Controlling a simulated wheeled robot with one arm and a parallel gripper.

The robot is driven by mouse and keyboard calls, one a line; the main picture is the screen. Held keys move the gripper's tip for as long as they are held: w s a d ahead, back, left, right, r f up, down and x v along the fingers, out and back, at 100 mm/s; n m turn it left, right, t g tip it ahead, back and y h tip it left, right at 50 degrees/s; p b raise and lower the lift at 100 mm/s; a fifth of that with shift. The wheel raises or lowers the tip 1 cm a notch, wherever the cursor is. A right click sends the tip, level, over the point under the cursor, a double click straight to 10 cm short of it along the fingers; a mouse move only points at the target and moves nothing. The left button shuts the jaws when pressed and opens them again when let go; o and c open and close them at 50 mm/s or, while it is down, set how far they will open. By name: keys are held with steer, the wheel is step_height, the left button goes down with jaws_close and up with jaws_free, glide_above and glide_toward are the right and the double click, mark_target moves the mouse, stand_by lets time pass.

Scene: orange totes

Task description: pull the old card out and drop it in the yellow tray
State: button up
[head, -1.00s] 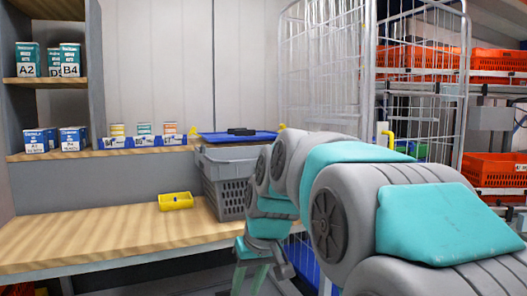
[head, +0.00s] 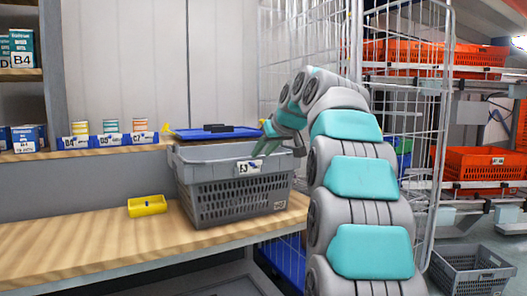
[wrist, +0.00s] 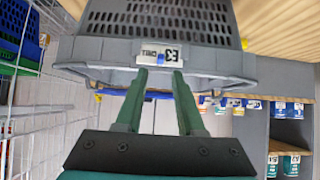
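A white card (head: 248,167) marked E3 sits in a holder on the rim of the grey crate (head: 236,203). In the wrist view the card (wrist: 160,53) appears upside down, with more print beside the E3. My gripper (head: 262,153) is at the crate's rim by the card. In the wrist view its two green fingers (wrist: 162,73) are apart, with their tips just at the card holder's edge. I cannot tell whether they touch it. The yellow tray (head: 147,206) is on the wooden bench, left of the crate, and looks empty.
The crate stands on the bench (head: 90,245). A blue lid (head: 215,133) with a dark object lies behind it. Small labelled bins with cans (head: 108,139) line the shelf. A wire cage (head: 405,90) stands at the right. The bench around the tray is clear.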

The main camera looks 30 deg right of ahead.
steer(key=shift+x, duration=3.4)
jaws_close()
step_height(320, 180, up, 6)
steer(key=p, duration=0.4)
glide_above(253, 163)
steer(key=s, duration=0.2)
steer(key=shift+f, duration=0.1)
steer(key=shift+f, duration=0.1)
